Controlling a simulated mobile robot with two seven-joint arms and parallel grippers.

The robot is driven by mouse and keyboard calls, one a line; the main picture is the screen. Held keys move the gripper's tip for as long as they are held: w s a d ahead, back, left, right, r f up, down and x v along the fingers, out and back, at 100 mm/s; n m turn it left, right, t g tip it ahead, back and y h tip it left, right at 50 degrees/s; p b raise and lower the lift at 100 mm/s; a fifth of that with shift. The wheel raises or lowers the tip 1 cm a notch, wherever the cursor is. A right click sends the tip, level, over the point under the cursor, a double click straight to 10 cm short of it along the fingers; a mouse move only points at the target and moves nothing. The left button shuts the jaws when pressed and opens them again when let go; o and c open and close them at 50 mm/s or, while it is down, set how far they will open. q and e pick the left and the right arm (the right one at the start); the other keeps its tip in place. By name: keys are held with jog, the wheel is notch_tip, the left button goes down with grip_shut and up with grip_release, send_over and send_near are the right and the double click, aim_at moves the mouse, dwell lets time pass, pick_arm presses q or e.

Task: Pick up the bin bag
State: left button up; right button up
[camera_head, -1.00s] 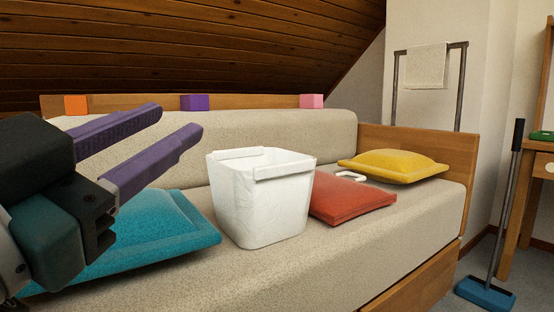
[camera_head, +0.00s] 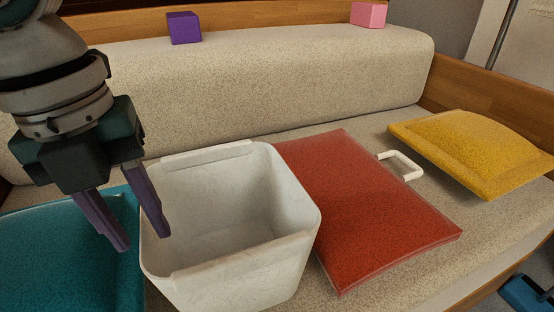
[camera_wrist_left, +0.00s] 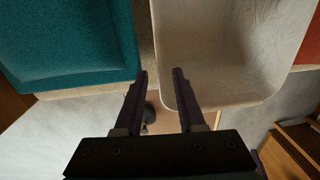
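The bin bag (camera_head: 235,275) is a white, open-topped, bin-shaped thing with folded flaps over its rim. It stands upright and looks empty on the beige sofa seat, between a teal and a red cushion. My left gripper (camera_head: 144,241) points down at its left rim, open and empty. One finger is over the opening, the other outside over the teal cushion side. In the left wrist view the bag (camera_wrist_left: 232,50) shows under the right finger, and its wall runs between the fingertips (camera_wrist_left: 159,75). I cannot tell whether the fingers touch it. My right gripper is out of view.
The teal cushion (camera_head: 60,265) lies close at the bag's left. The red cushion (camera_head: 360,210) lies at its right, with a white handle-like loop (camera_head: 402,165) beyond it. A yellow cushion (camera_head: 475,150) lies farther right. Purple (camera_head: 184,28) and pink (camera_head: 368,14) blocks sit on the backrest.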

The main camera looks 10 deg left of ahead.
aim_at(162, 259)
pick_arm(q)
jog(key=f+b, duration=0.1)
jog(key=f, duration=0.1)
jog(key=f+b, duration=0.1)
jog(key=f, duration=0.2)
jog(key=w+f+b, duration=0.1)
jog(key=f, duration=0.2)
jog(key=shift+b, duration=0.3)
jog(key=shift+f, duration=0.35)
jog(key=shift+c, duration=0.5)
grip_shut()
jog(key=shift+r, duration=0.1)
